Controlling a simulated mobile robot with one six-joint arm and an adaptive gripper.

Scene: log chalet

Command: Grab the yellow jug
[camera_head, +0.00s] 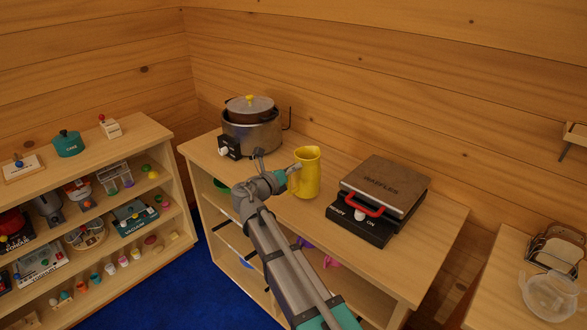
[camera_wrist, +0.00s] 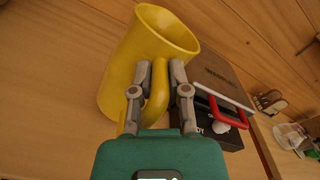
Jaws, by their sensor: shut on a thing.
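The yellow jug (camera_head: 307,172) stands on the wooden counter (camera_head: 272,190) between the metal pot and the waffle maker. It also shows large in the wrist view (camera_wrist: 140,50), with its open mouth at the top and its handle (camera_wrist: 157,95) towards me. My gripper (camera_wrist: 159,75) has a finger on each side of the handle and is shut on it. In the head view my gripper (camera_head: 285,183) is at the jug's left side, partly covered by my own arm. From these views I cannot tell whether the jug's base touches the counter.
A waffle maker (camera_head: 384,187) with a red handle stands close to the right of the jug. A metal pot (camera_head: 252,130) on a black-fronted base stands behind and to the left. A shelf unit (camera_head: 150,130) with several small items is at the left. Blue carpet (camera_head: 190,285) lies below.

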